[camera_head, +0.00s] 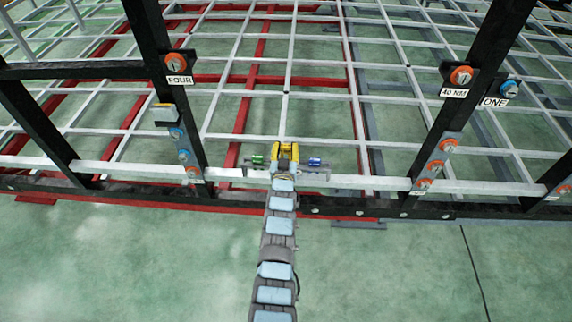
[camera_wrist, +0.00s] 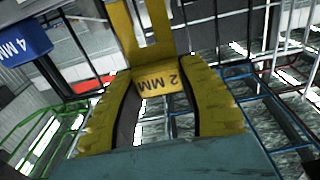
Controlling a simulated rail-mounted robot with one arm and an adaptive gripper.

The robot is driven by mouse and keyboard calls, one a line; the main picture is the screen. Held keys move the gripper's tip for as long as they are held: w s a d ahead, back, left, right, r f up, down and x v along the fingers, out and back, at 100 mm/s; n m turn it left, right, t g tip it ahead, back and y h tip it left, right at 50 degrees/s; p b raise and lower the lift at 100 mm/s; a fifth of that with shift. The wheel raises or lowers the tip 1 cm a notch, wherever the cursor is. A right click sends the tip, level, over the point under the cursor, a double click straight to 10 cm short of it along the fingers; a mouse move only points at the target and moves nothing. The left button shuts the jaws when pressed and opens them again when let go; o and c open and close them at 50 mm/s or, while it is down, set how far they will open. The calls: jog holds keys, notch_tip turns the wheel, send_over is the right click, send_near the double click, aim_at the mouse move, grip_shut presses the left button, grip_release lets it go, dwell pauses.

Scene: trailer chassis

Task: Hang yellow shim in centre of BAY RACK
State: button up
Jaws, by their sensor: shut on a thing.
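The yellow shim (camera_head: 287,147) is at the tip of my arm, between a green shim (camera_head: 258,160) on the left and a blue shim (camera_head: 314,162) on the right. My gripper (camera_head: 284,160) is shut on it. In the wrist view the yellow shim (camera_wrist: 160,48) fills the middle as a forked shape with an upside-down "2 MM" label; a blue piece marked "4 MM" (camera_wrist: 22,40) is at upper left. The grey rack bar (camera_head: 318,172) runs behind my gripper. The shim's contact with the rack is hidden.
A white and red grid frame lies behind. Green floor (camera_head: 400,270) in front is clear.

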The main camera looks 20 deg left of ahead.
jog(key=shift+f+b, duration=0.8)
jog(key=shift+f, duration=2.05)
jog(key=shift+f, duration=0.2)
jog(key=o, duration=1.1)
jog(key=shift+c, duration=0.2)
jog(key=shift+r, duration=0.15)
